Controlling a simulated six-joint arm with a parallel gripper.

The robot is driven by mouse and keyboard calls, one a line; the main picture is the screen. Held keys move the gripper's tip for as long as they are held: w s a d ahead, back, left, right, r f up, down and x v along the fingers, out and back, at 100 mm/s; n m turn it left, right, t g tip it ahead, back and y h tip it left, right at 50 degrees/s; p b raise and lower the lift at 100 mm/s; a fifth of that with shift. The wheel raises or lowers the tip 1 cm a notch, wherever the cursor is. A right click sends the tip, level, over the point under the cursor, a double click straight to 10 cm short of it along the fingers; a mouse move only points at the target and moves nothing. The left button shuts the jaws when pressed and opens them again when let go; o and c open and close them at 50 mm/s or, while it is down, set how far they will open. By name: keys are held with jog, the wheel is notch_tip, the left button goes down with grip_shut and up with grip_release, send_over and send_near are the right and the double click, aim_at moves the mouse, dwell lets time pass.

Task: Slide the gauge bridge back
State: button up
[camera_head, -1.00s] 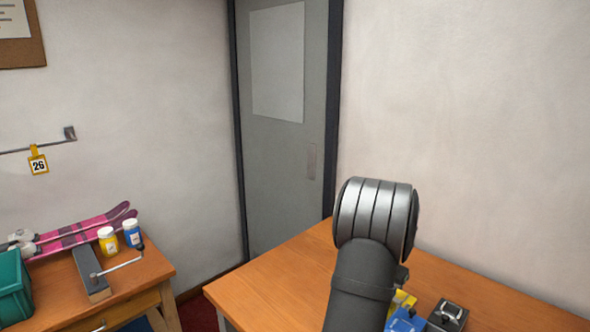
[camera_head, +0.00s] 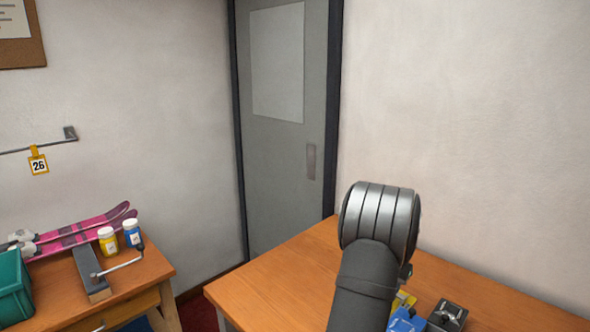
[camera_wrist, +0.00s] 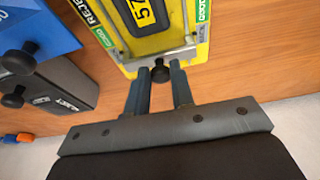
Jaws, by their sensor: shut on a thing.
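The yellow gauge (camera_wrist: 165,48) lies on the wooden bench, at the top of the wrist view. My gripper (camera_wrist: 160,70) is shut on this knob, one finger on each side. I cannot tell exactly where the bridge ends and the gauge's frame begins. In the head view only a bit of the yellow gauge (camera_head: 404,299) shows; my arm hides the rest and the gripper.
A blue block (camera_wrist: 40,28) and a dark grey block (camera_wrist: 62,82), each with a black knob, lie left of the gauge in the wrist view. The bench (camera_head: 270,285) is clear left of my arm. A side table (camera_head: 140,284) holds skis, bottles and a teal bin (camera_head: 12,288).

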jog(key=o, duration=0.4)
